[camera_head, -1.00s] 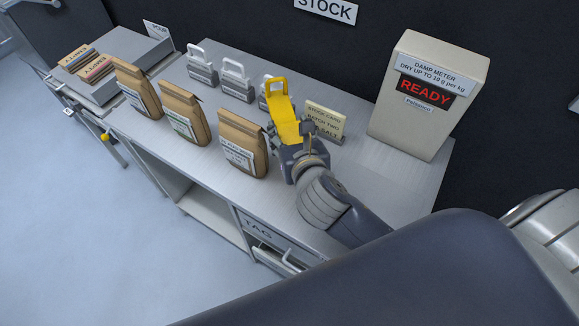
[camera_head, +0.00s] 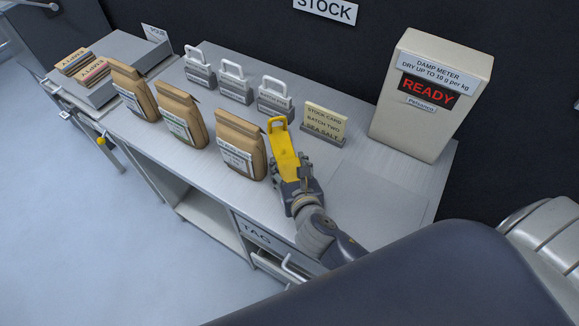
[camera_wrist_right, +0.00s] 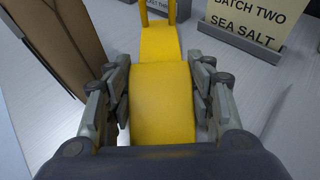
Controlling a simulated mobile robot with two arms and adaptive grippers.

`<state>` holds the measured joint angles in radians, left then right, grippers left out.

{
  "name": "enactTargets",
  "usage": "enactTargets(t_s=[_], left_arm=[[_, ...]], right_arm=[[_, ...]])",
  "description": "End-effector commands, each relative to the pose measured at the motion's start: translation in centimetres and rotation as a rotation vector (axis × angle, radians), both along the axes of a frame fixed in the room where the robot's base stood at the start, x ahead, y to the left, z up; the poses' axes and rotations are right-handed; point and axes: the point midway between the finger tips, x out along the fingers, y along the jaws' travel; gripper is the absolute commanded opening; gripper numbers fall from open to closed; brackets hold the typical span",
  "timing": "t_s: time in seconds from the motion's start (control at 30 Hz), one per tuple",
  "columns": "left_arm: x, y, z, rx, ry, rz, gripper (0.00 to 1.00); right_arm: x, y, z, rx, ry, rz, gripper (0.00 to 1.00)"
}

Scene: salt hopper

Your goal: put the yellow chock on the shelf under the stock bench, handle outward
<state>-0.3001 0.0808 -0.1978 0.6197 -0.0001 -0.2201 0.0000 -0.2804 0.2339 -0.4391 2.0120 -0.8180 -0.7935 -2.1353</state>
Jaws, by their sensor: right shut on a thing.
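The yellow chock (camera_head: 283,150) is in my right gripper (camera_head: 293,184), above the stock bench (camera_head: 360,195) and right of the nearest paper bag. Its handle (camera_head: 277,124) points away from the gripper, toward the back of the bench. In the right wrist view the chock (camera_wrist_right: 162,100) lies between both fingers (camera_wrist_right: 160,105), which press on its sides. The shelf (camera_head: 208,216) shows under the bench at its open front, left of the tag drawer; most of it is hidden by the bench top. My left gripper is not in view.
Several paper bags (camera_head: 240,145) stand along the bench front. Grey handled blocks (camera_head: 236,85) and a stock card (camera_head: 323,122) stand behind. A damp meter (camera_head: 425,95) reading READY is at the right. The tag drawer (camera_head: 262,236) is below. The floor (camera_head: 70,220) at left is clear.

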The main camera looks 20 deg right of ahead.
Motion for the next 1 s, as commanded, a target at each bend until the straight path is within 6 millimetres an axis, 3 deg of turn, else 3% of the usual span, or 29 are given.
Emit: enactTargets(t_s=[0.2,0.23,0.27,0.67,1.0], left_arm=[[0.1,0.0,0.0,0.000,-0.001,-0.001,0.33],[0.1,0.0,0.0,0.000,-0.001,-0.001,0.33],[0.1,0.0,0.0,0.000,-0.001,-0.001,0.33],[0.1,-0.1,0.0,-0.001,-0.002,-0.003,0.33],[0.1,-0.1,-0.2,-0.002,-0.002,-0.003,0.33]], right_arm=[[0.1,0.0,-0.2,0.000,-0.002,0.001,0.10],[0.0,0.0,-0.3,0.000,0.000,0.000,0.54],[0.0,0.0,-0.2,0.000,0.000,0.000,0.58],[-0.1,0.0,0.2,0.000,0.000,0.000,0.58],[-6.0,1.0,2.4,0.001,0.004,0.002,0.58]])
